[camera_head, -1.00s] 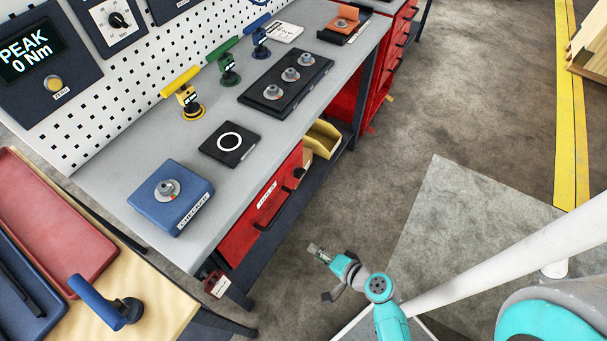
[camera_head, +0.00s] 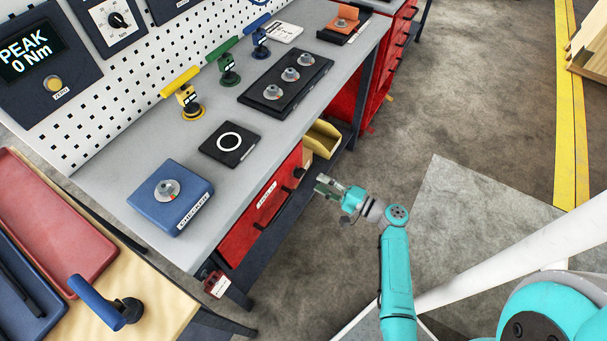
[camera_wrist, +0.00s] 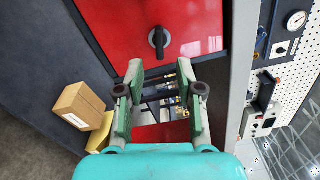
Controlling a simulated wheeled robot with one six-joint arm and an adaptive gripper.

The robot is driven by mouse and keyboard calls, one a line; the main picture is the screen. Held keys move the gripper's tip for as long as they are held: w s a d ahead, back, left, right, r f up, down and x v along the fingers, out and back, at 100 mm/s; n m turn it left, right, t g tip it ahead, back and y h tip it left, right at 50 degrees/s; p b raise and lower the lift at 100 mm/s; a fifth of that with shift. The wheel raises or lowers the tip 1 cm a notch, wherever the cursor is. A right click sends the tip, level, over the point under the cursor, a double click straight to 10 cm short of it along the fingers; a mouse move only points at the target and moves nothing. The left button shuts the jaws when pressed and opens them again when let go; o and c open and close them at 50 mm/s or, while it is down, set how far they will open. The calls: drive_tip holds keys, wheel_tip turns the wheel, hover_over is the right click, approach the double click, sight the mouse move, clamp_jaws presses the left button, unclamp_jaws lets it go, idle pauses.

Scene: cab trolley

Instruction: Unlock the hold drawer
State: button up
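The red hold drawer (camera_head: 241,233) is closed under the front edge of the grey bench in the head view.
A yellow bin (camera_head: 322,138) sits on the shelf right of the drawer; a cardboard box (camera_wrist: 80,105) shows beside it in the wrist view. The bench top (camera_head: 215,101) overhangs the drawer and carries several fixtures. Open floor lies to the right.

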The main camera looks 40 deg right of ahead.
sight(299, 173)
drive_tip(key=x, duration=0.7)
drive_tip(key=shift+w, duration=0.1)
drive_tip(key=shift+a, duration=0.1)
clamp_jaws()
